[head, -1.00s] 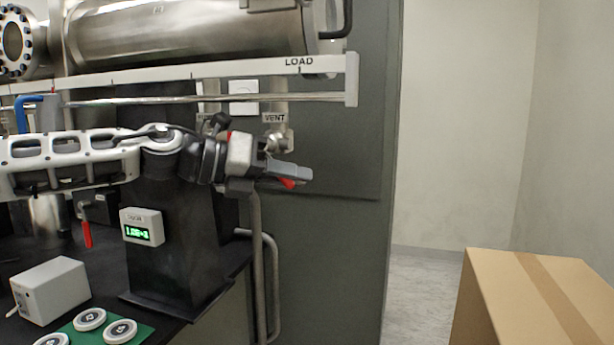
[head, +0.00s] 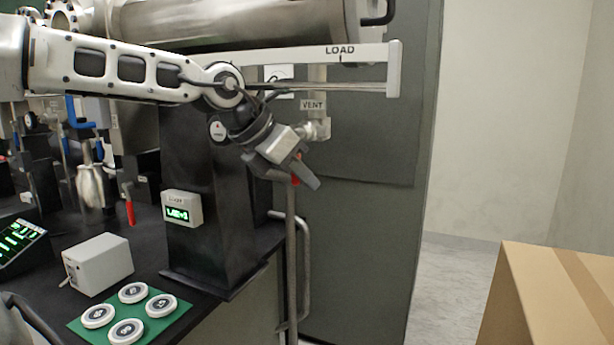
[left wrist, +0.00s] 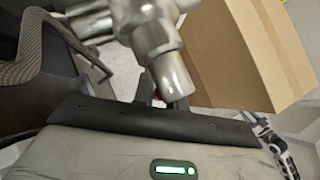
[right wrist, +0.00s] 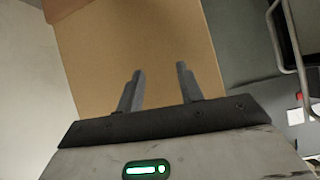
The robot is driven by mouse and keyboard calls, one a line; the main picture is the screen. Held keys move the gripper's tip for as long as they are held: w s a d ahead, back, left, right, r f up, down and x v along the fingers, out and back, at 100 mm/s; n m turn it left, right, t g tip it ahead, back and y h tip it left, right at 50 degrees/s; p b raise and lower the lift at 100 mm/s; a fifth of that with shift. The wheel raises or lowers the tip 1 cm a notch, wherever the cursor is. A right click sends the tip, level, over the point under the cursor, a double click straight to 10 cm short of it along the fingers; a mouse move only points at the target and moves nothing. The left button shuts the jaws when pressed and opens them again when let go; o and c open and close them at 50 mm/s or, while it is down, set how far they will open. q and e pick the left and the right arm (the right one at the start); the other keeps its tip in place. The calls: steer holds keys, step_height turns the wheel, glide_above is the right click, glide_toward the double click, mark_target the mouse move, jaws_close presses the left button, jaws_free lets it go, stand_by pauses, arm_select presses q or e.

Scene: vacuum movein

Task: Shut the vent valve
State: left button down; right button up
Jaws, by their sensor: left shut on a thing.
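The vent valve (head: 318,129) is a silvery metal fitting below the VENT label (head: 313,104). Its metal body (left wrist: 150,35) also fills the top of the left wrist view. My left gripper (head: 304,174) is just below and left of it, tilted down to the right. It is shut on the valve's red handle (head: 295,181), of which only a small red part shows between the fingers. In the left wrist view most of the handle is hidden behind the valve body and gripper. My right gripper (right wrist: 158,88) is open and empty in the right wrist view, in front of a cardboard box (right wrist: 150,45).
A white rail (head: 370,55) marked LOAD runs above the valve. A dark cabinet (head: 375,230) stands behind it, and a bent metal pipe (head: 304,260) is below. A black pedestal (head: 215,240) with a display stands at left. The cardboard box (head: 560,300) is at lower right.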

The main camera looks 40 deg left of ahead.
arm_select(q)
steer(key=shift+a+y, duration=0.15)
steer(key=shift+y, duration=0.15)
steer(key=shift+a, duration=0.15)
steer(key=c, duration=1.4)
jaws_free()
steer(key=shift+c, duration=0.2)
steer(key=shift+s+a, duration=0.1)
